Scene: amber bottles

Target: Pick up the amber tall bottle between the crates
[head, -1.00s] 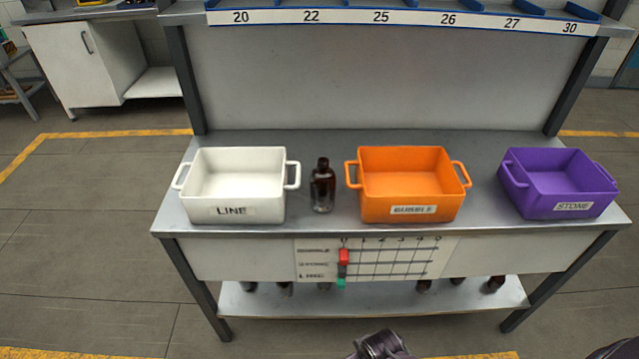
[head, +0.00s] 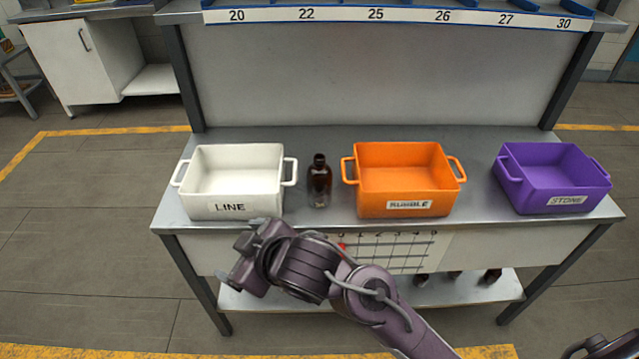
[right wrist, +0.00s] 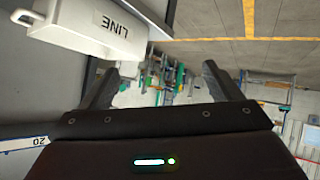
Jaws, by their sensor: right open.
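The amber tall bottle (head: 319,182) stands upright on the bench top, between the white LINE crate (head: 230,208) and the orange crate (head: 407,190). My right gripper (head: 232,262) is in front of the bench's front edge, below the LINE crate in the head view, pointing left. It is left of the bottle and apart from it. In the right wrist view its two fingers (right wrist: 160,70) are apart with nothing between them. That view also shows the LINE crate (right wrist: 85,28) at the upper left, but not the bottle. My left gripper is not in view.
A purple STONE crate (head: 553,185) stands at the bench's right. A lower shelf (head: 450,297) holds several dark bottles. A gridded board (head: 400,250) hangs on the bench front, partly hidden by my arm. A numbered rail (head: 400,16) runs above.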

